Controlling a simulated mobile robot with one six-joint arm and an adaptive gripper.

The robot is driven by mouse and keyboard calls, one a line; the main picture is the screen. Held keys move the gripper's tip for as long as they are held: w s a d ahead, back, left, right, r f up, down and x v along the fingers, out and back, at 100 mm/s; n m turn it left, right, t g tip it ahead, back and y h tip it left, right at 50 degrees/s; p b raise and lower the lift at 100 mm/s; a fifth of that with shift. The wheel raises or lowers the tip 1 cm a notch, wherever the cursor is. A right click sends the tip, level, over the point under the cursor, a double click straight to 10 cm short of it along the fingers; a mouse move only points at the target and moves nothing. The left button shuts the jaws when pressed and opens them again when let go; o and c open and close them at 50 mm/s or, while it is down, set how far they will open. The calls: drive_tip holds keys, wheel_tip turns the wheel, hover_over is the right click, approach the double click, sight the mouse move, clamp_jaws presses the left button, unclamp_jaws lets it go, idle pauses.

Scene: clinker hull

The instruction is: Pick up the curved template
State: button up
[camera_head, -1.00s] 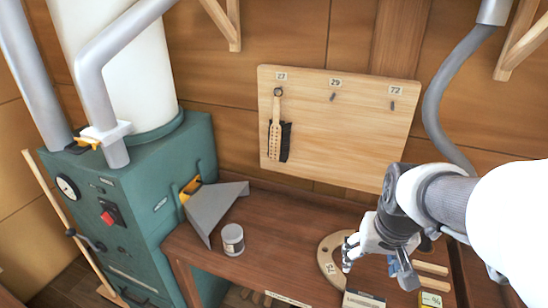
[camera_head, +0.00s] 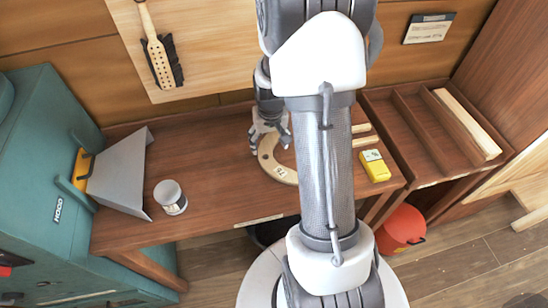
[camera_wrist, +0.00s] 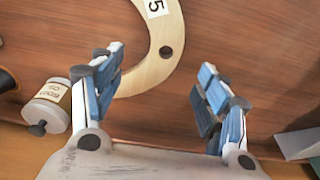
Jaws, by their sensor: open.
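The curved template is a pale wooden arc with a numbered label, lying flat on the brown bench. In the head view the template (camera_head: 283,173) shows just below my gripper (camera_head: 268,132), partly hidden by my arm. In the wrist view the template (camera_wrist: 150,72) curves down from the top centre, with a round hole near its end. My gripper (camera_wrist: 160,66) is open and empty. Its blue-padded fingers stand apart, with the template's end between them in the picture, the left finger overlapping it. I cannot tell the height of the fingertips above the bench.
A labelled jar (camera_head: 170,196) and a grey metal hood (camera_head: 121,172) on the teal machine stand to the left. A yellow box (camera_head: 374,165) lies right of my arm. A divided tray (camera_head: 407,120) is at the right, with a red bucket (camera_head: 400,228) below. A tool board (camera_head: 205,45) hangs behind.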

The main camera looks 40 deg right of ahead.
sight(267, 159)
drive_tip(key=f+b, duration=0.1)
drive_tip(key=f, duration=0.1)
drive_tip(key=w+f, duration=0.1)
drive_tip(key=f, duration=0.2)
drive_tip(key=f+b, duration=0.1)
drive_tip(key=f, duration=0.2)
drive_tip(key=shift+w+f+b, duration=0.15)
drive_tip(key=shift+w+b, duration=0.1)
drive_tip(key=shift+b, duration=0.05)
drive_tip(key=shift+c, duration=0.3)
drive_tip(key=c, duration=1.1)
drive_tip(key=shift+c, duration=0.2)
